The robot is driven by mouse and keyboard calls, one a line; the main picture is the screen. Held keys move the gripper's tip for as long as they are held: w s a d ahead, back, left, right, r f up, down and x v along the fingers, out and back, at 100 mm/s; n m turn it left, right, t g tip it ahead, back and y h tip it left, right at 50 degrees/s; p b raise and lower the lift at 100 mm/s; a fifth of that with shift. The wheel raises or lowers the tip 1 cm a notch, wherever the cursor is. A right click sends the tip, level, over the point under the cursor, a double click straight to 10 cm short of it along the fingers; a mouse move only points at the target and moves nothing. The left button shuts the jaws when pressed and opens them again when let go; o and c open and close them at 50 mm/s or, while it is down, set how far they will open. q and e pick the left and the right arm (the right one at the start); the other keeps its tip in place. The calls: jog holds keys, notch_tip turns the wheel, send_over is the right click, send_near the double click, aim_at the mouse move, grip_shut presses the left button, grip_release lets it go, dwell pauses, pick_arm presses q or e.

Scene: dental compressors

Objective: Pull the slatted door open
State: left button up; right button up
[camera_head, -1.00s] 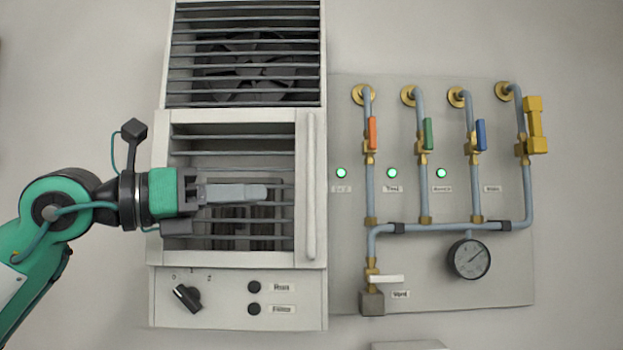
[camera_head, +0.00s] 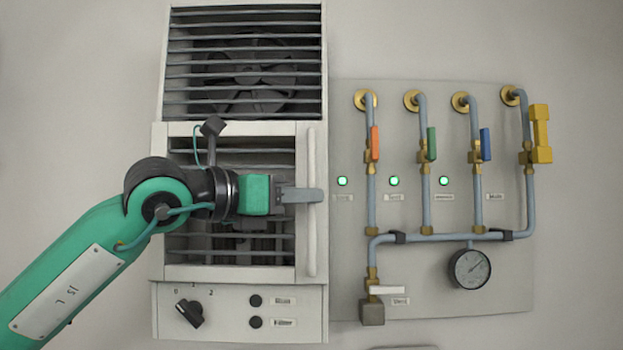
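The slatted door (camera_head: 220,273) is a white framed panel with dark horizontal slats, in the middle of the white cabinet in the head view. It looks closed. Its long vertical handle (camera_head: 311,240) runs down the right edge. My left gripper (camera_head: 312,195) reaches across the slats from the left, and its grey fingers overlap the handle at mid-height. The fingers line up one behind the other, so I cannot tell whether they are apart or touch the handle. The arm hides part of the slats. My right gripper is not in view.
A fan grille (camera_head: 245,75) sits above the door. Below it is a panel with a black knob (camera_head: 189,312) and two buttons. To the right, a board carries pipes, coloured valves (camera_head: 375,143), green lamps and a pressure gauge (camera_head: 469,268).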

pick_arm(q)
jog(key=shift+p+x, duration=0.3)
jog(key=shift+x, duration=0.75)
grip_shut()
jog(key=shift+s, duration=0.1)
